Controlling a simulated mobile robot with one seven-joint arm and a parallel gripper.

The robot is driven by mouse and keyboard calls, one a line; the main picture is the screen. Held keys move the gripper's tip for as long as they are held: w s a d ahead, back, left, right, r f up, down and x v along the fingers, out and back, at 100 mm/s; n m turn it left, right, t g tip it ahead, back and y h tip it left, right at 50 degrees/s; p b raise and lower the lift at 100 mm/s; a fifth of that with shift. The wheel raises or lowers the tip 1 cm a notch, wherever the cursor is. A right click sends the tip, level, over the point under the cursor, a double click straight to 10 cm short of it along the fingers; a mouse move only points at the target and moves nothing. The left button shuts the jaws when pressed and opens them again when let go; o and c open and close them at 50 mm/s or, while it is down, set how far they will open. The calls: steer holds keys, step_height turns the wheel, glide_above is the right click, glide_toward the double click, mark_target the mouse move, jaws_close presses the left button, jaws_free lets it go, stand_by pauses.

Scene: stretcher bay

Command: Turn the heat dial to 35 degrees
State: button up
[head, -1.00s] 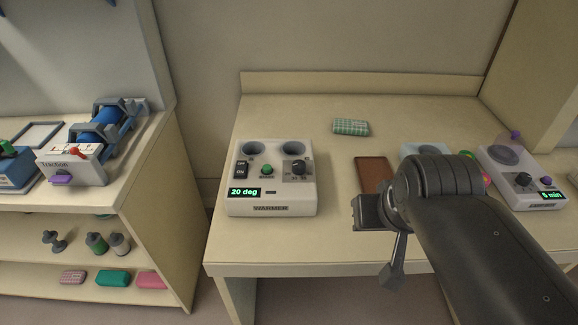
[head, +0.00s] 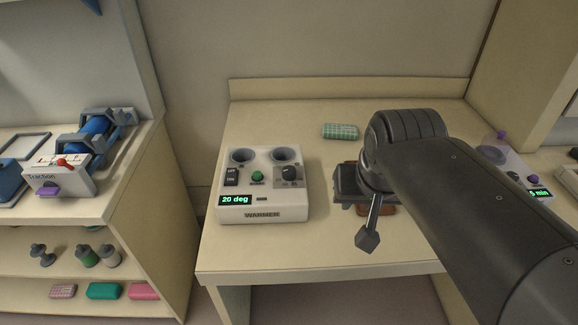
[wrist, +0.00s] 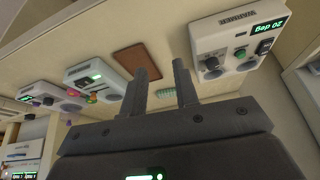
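The white warmer (head: 262,205) stands on the table with a green display (head: 235,200) reading 20 deg. Its dark heat dial (head: 289,173) is on the right of its top face, beside a green button (head: 257,176) and a black switch (head: 231,177). In the wrist view the warmer (wrist: 225,62) is at the upper right, with the dial (wrist: 211,64) facing the fingers. My gripper (wrist: 165,85) has its two fingers apart with nothing between them. In the head view my gripper (head: 350,185) is right of the warmer, its fingers mostly hidden.
A green checked pack (head: 340,131) lies behind on the table. A brown pad (wrist: 136,63) lies under my gripper. Another device (head: 538,187) showing 5 min is at the right. A traction unit (head: 75,160) stands on the left shelf. The table front by the warmer is clear.

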steer(key=o, duration=0.6)
steer(key=w+a+m, duration=0.1)
steer(key=w, duration=0.3)
steer(key=w+a+r+g, duration=0.1)
steer(key=w+a, duration=0.1)
steer(key=w, duration=0.1)
steer(key=w+a+r+m+g, duration=0.1)
steer(key=w, duration=0.3)
steer(key=shift+w+a+r+m, duration=0.1)
steer(key=shift+w+a+m, duration=0.15)
steer(key=shift+w+m, duration=0.1)
steer(key=shift+c, duration=0.2)
steer(key=m+g, duration=0.3)
glide_toward(289, 169)
step_height(289, 169, down, 9)
steer(key=shift+s+r, duration=0.1)
steer(key=c, duration=1)
